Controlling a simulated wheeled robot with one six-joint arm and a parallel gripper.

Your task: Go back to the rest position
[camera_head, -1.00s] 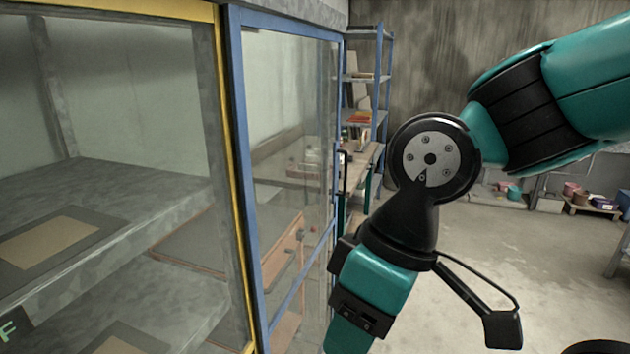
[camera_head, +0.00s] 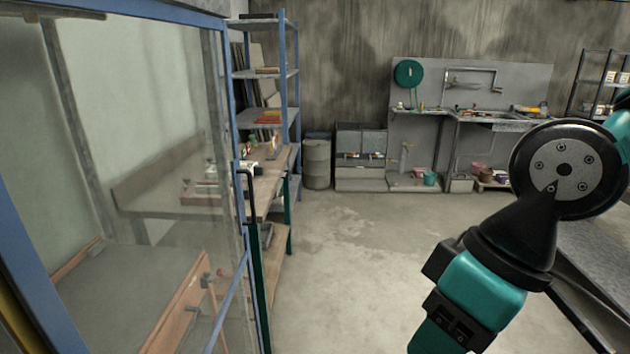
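My arm shows at the right of the view, teal and black, with a round grey joint cap above a black housing and a teal link running down to the lower edge. The fingertips of my gripper are not in the picture, so its opening and anything in it are hidden. The arm hangs in front of the open floor (camera_head: 350,250), to the right of the glass door (camera_head: 150,200) with its blue frame, and does not appear to touch it.
A blue-framed shelf (camera_head: 268,75) and a wooden workbench (camera_head: 265,190) stand behind the door. A grey table (camera_head: 600,250) lies at the right.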

